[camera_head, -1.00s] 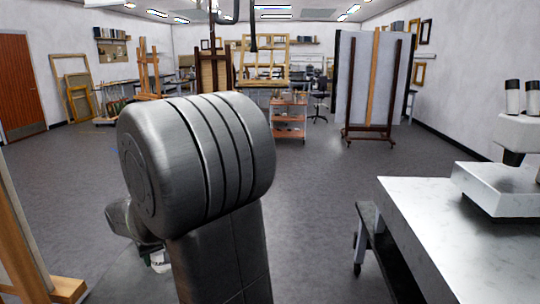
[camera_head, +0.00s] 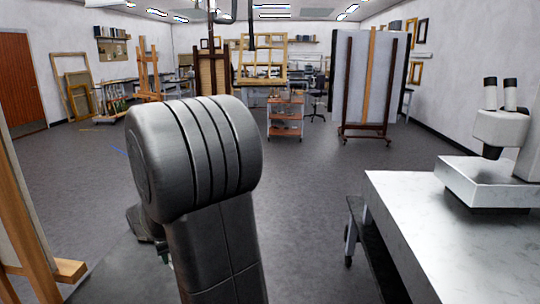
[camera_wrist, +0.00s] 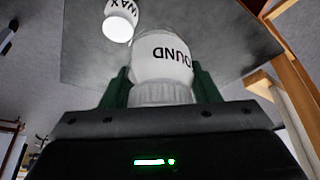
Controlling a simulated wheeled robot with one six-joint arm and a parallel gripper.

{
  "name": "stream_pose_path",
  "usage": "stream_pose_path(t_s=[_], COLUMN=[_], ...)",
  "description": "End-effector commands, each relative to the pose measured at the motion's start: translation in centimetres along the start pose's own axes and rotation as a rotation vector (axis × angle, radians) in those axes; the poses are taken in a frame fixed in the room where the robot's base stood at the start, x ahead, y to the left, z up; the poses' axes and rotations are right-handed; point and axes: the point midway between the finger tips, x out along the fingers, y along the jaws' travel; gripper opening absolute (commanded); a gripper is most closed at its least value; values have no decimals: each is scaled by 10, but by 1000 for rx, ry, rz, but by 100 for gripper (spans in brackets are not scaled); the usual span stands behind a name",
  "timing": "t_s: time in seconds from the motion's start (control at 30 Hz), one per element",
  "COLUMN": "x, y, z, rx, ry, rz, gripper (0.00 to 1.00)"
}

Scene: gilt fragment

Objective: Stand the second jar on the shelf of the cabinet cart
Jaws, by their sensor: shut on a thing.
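In the wrist view my gripper (camera_wrist: 163,88) is shut on a white jar (camera_wrist: 161,60) whose label shows the letters "OUND", upside down. Its green fingers press on both sides of the jar. A second white jar, marked "WAX" (camera_wrist: 120,20), is beyond it at the top, apart from the held one, against a flat grey surface (camera_wrist: 200,20). In the head view my arm hides the gripper and the held jar. A wheeled cart with orange-brown shelves (camera_head: 285,128) stands far off near the middle; I cannot tell whether it is the cabinet cart.
A pale-topped table on casters (camera_head: 430,215) with a microscope (camera_head: 500,130) is close on the right. An easel's wooden foot (camera_head: 68,270) is close on the left. A large easel with a panel (camera_head: 366,85) stands further back. Open grey floor (camera_head: 310,180) lies between.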

Motion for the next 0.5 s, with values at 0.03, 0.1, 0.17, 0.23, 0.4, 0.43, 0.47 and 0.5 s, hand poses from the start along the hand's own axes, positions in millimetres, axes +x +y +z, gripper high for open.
stream_pose_path(t_s=[0.03, 0.1, 0.17, 0.23, 0.4, 0.43, 0.47, 0.5], x=[6, 14, 22, 32, 65, 71, 77, 85], y=[10, 24, 37, 54, 115, 128, 140, 155], z=[1, 2, 4, 7, 23, 28, 33, 40], rx=[19, 47, 74, 108, 226, 251, 274, 304], ry=[-1, -2, -2, -3, -6, -7, -6, -7], rz=[10, 23, 35, 51, 103, 113, 123, 135], gripper=[28, 28, 28, 28, 28, 28, 28, 28])
